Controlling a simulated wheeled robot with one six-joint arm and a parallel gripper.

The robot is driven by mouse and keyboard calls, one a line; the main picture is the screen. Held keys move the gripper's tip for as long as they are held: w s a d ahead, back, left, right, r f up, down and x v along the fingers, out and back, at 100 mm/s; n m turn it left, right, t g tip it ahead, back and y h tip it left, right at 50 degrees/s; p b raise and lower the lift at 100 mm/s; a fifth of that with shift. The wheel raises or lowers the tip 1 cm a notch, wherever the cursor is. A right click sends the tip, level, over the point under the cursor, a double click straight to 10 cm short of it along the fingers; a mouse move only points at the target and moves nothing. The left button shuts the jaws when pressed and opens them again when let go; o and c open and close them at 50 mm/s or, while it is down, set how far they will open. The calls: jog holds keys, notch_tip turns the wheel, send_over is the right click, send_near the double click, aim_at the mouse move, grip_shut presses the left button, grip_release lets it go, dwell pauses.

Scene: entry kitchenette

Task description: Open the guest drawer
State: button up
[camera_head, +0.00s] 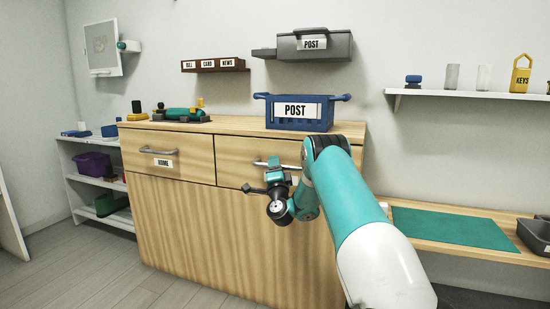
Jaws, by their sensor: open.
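A wooden cabinet (200,230) has two drawers side by side at its top. The left drawer (135,151) is labelled HOME and shut, with a metal bar handle (158,151). The right drawer (233,155) is also shut, and its bar handle (262,163) shows partly behind my gripper. Any label on it is hidden by my arm, so I cannot read whether it says guest. My gripper (262,178) is open and empty in front of the right drawer, close to its handle; I cannot tell whether it touches the handle.
A blue POST basket (267,113) and a teal object (185,114) stand on the cabinet top. A grey POST box (333,46) is on the wall above. A low bench with a green mat (455,228) is at right. Floor (95,276) at left is clear.

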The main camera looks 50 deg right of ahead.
jog(key=shift+w, duration=0.1)
jog(key=shift+c, duration=0.3)
grip_shut()
